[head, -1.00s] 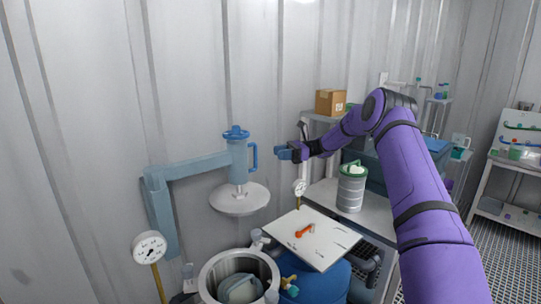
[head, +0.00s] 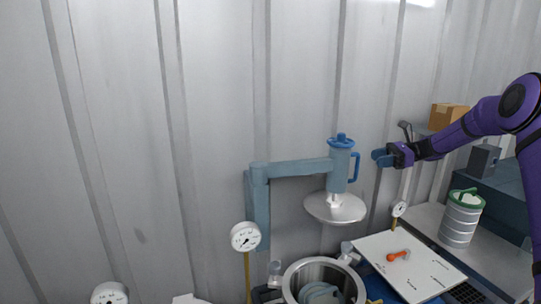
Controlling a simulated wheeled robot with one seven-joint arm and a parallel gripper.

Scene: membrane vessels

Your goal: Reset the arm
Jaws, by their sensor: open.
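My purple arm (head: 485,118) reaches in from the right edge. My gripper (head: 380,158) points left, with its blue fingers open and empty. It is just right of the blue handle (head: 356,168) on the blue cylinder of the lid lifter (head: 342,165), with a small gap showing between them in the picture. The lifter's blue bracket (head: 258,205) carries a round metal lid (head: 337,208) in the air above an open steel vessel (head: 322,270). The inside of the vessel is partly visible.
A white board (head: 385,250) with an orange tool (head: 398,255) lies right of the vessel. A steel canister (head: 460,222) with a green rim and a cardboard box (head: 447,115) stand further right. Dial gauges (head: 245,237) rise at the front. The wall is bare at left.

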